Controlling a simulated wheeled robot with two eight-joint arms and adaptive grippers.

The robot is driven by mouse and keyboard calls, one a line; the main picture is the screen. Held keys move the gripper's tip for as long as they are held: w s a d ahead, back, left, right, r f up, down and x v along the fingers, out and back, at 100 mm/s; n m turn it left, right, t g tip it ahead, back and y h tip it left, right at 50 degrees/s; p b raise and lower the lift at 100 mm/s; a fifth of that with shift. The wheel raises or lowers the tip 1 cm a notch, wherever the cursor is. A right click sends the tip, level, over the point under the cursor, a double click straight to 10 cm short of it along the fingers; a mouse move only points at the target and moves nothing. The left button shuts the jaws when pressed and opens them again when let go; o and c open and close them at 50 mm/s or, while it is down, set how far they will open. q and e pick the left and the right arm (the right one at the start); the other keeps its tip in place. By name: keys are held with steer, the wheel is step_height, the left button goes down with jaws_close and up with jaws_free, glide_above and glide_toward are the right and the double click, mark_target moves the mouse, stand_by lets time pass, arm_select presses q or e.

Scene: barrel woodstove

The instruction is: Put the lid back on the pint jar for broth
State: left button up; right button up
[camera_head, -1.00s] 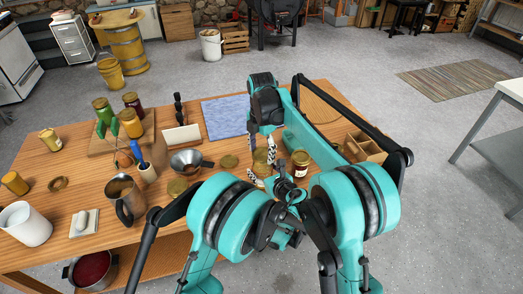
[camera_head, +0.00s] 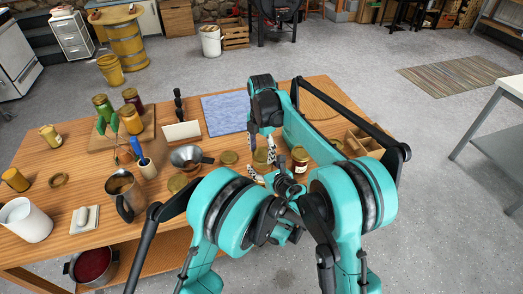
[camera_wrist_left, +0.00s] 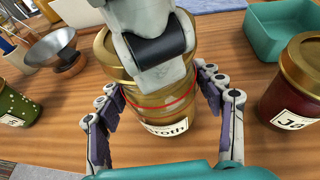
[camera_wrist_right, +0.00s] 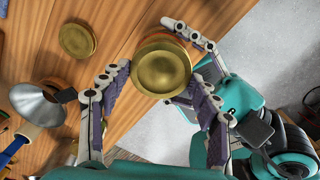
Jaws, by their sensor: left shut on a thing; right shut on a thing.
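The broth jar (camera_wrist_left: 160,100), amber with a white label and a red band, stands upright on the table in the left wrist view. My left gripper (camera_wrist_left: 163,100) is shut on its sides. My right gripper (camera_wrist_right: 155,98) is above it, shut on a round brass lid (camera_wrist_right: 160,72). The lid is over the jar top, slightly offset from a gold rim below it in the right wrist view. I cannot tell whether the lid touches the jar. In the head view my right gripper (camera_head: 262,147) hides much of the jar.
A red jam jar (camera_head: 300,160) stands close to the right. A second brass disc (camera_wrist_right: 76,40) and a metal funnel (camera_wrist_right: 37,103) lie to the left. A blue cloth (camera_head: 224,114) lies flat farther back.

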steer(key=shift+f, duration=0.6)
